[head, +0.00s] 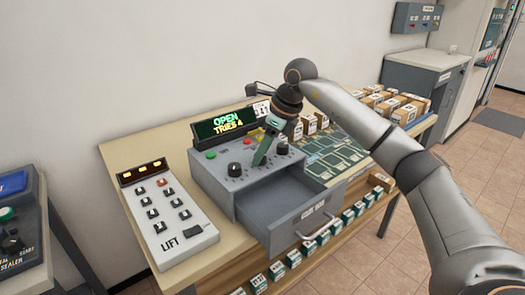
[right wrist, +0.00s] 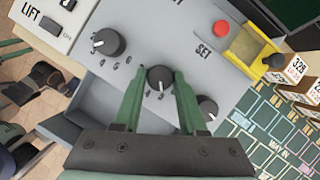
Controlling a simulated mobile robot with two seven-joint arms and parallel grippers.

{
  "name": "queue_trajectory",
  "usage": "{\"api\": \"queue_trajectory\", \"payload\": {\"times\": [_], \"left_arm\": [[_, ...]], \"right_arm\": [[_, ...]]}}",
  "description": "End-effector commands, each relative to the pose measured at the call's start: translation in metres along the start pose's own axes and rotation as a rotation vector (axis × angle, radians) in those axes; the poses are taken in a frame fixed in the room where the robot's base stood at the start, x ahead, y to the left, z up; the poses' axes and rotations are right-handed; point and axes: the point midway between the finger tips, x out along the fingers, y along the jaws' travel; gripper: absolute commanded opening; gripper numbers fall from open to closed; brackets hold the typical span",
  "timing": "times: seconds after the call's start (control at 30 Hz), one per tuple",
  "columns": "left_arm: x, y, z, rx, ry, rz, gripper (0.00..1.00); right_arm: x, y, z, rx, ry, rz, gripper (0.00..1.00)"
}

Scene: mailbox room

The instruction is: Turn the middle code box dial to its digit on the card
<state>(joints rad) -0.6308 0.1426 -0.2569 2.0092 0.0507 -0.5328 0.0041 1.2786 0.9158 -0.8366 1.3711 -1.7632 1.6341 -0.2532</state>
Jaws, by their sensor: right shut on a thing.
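The grey code box (head: 215,178) stands on the table, its display (head: 226,123) reading "OPEN TRIES 4". My right gripper (head: 262,158) points down at the box top and hides the middle dial in the head view. In the right wrist view its green fingers (right wrist: 159,88) are shut on the black middle dial (right wrist: 159,75), one on each side. The left dial (right wrist: 107,42) and right dial (right wrist: 207,107) stand free on either side. A white card (head: 261,107) shows beside the display; its writing is too small to read. My left gripper is not in view.
The box's drawer (head: 300,205) hangs open at the front and looks empty. A lift panel (head: 170,221) stands to the left. A red button (right wrist: 221,28) marked SET and a yellow part (right wrist: 262,67) sit near the dials. Parcels (head: 386,104) stand on the right.

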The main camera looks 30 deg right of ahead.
Motion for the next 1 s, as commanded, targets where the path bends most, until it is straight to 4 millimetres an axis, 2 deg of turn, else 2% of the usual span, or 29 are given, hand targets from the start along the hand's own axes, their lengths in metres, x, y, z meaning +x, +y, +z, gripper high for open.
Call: {"api": "queue_trajectory", "payload": {"times": [0.37,1.0], "left_arm": [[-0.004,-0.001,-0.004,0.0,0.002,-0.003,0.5],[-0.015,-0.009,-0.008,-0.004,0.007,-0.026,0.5]], "right_arm": [[-0.002,0.001,0.001,0.084,-0.001,-0.035,0.0],[-0.001,0.003,0.003,0.517,-0.004,-0.215,0.0]]}}
